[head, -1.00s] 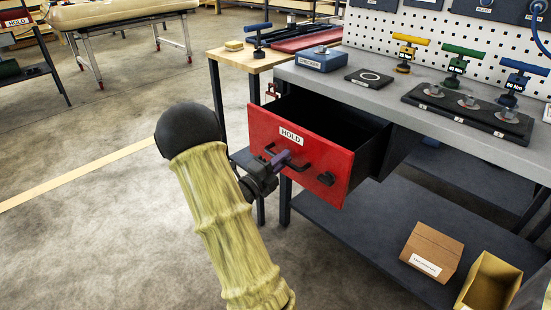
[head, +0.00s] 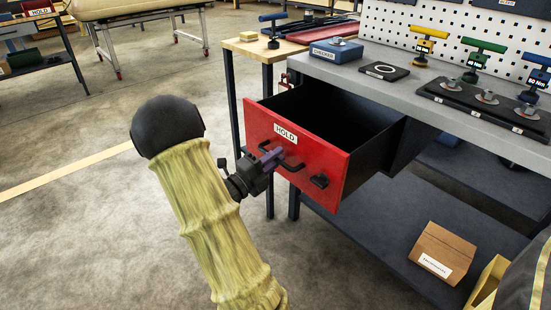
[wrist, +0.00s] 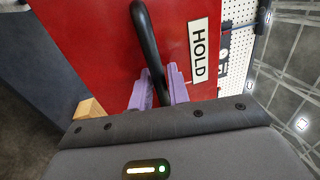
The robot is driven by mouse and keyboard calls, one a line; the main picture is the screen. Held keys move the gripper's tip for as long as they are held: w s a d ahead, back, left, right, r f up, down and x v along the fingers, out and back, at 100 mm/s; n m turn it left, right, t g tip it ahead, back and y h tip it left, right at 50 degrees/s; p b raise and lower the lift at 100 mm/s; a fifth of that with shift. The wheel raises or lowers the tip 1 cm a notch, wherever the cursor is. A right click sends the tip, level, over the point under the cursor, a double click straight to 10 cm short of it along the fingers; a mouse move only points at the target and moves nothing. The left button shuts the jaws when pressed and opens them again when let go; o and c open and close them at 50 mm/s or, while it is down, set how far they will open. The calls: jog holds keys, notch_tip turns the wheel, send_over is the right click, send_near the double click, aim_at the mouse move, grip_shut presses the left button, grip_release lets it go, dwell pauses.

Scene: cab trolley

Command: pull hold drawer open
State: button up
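The hold drawer (head: 318,160) has a red front with a white HOLD label (head: 285,133). It stands well out of the grey bench, and its dark inside looks empty. Its black bar handle (head: 294,167) also shows in the wrist view (wrist: 146,35). My gripper (head: 270,160) is at the left part of the handle. In the wrist view its purple fingers (wrist: 159,90) lie on both sides of the bar, shut on it. The fingertips partly hide the bar.
The bench top (head: 345,78) holds a blue box (head: 336,50) and several coloured-handled tools. A cardboard box (head: 442,252) stands on the lower shelf. Floor left of my arm is clear.

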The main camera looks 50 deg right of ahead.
jog(key=shift+o, duration=0.9)
jog(key=p+v, duration=0.2)
jog(key=v, duration=1.5)
jog(key=shift+a+f, duration=0.2)
jog(key=shift+w, duration=0.15)
